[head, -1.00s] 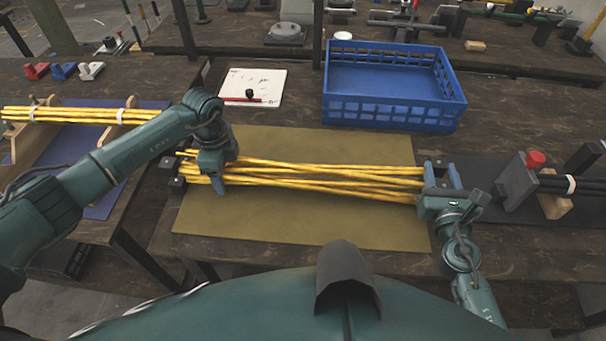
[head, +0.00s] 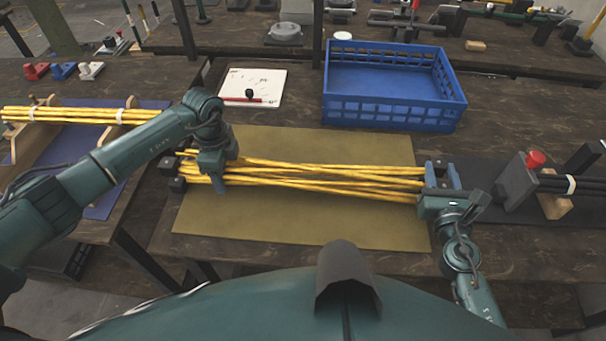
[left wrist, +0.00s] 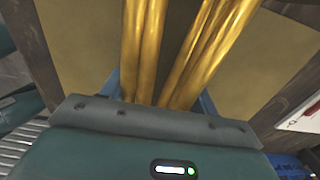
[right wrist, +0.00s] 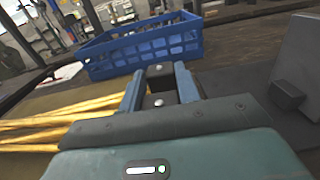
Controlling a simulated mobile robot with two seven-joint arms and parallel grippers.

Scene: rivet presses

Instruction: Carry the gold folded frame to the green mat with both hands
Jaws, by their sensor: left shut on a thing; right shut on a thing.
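The gold folded frame (head: 320,179) is a bundle of long yellow rods with black end pieces, lying across above the olive-green mat (head: 300,229). My left gripper (head: 221,184) is shut on the rods near their left end; the left wrist view shows the gold rods (left wrist: 150,50) between its fingers. My right gripper (head: 441,176) is shut on the frame's right end, and the right wrist view shows a black end piece (right wrist: 160,82) between its blue fingers. The frame looks roughly level. I cannot tell whether it touches the mat.
A blue crate (head: 392,113) stands behind the mat, with a white board (head: 253,87) to its left. A grey block with a red knob (head: 535,160) stands right of my right gripper. More yellow rods (head: 75,114) rest on wooden supports at the left.

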